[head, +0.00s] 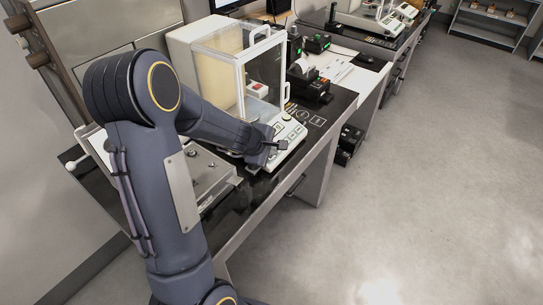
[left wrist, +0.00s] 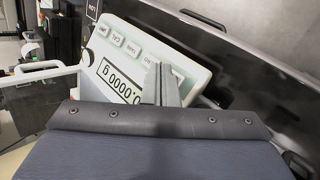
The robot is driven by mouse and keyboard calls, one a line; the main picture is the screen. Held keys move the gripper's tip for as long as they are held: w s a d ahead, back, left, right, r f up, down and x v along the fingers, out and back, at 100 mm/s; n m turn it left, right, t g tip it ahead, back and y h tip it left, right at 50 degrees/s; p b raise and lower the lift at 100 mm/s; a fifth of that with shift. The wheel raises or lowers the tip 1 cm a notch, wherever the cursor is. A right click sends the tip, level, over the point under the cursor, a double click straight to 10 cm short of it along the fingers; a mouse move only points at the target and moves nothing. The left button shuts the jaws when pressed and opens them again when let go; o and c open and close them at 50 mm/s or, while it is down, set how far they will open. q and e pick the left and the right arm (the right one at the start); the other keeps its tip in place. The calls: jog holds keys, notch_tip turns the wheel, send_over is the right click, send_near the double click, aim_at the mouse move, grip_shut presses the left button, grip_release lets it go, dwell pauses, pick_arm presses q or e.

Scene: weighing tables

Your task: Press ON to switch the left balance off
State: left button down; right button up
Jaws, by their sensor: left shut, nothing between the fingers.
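The left balance (head: 287,131) stands on the dark-topped table, with a glass draft shield (head: 237,66) above its pale, sloping front panel. My left gripper (head: 283,146) is over this panel, its fingers together and empty. In the left wrist view the closed fingers (left wrist: 163,82) stand in front of the panel (left wrist: 122,48) and cover part of its key row. The lit display (left wrist: 122,83) reads 0.0000 g. I cannot clearly make out the ON key, or whether the fingertips touch the panel. My right gripper is out of view.
A small printer (head: 308,83) and papers (head: 337,70) lie beyond the balance. Another balance (head: 372,18) stands on the far table. A metal-topped device (head: 202,172) sits at the near side, beside my arm. The floor (head: 420,180) at right is clear.

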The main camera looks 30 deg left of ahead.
pick_arm(q)
jog(key=shift+f, duration=0.2)
jog(key=shift+a+f+b, duration=0.15)
jog(key=shift+f+b, duration=0.05)
jog(key=shift+b, duration=0.2)
jog(key=shift+a+f+b, duration=0.15)
jog(key=shift+f+b, duration=0.2)
jog(key=shift+b, duration=0.05)
dwell(0.5)
jog(key=shift+r, duration=0.1)
dwell(0.3)
jog(key=shift+d+r+p, duration=0.3)
jog(key=shift+r+p, duration=0.35)
jog(key=shift+r, duration=0.1)
jog(key=r+p, duration=0.1)
jog(key=d+r+p, duration=0.1)
jog(key=r+p, duration=0.2)
jog(key=shift+s+d+r, duration=0.1)
jog(key=shift+d+r, duration=0.15)
jog(key=shift+d, duration=0.15)
dwell(0.5)
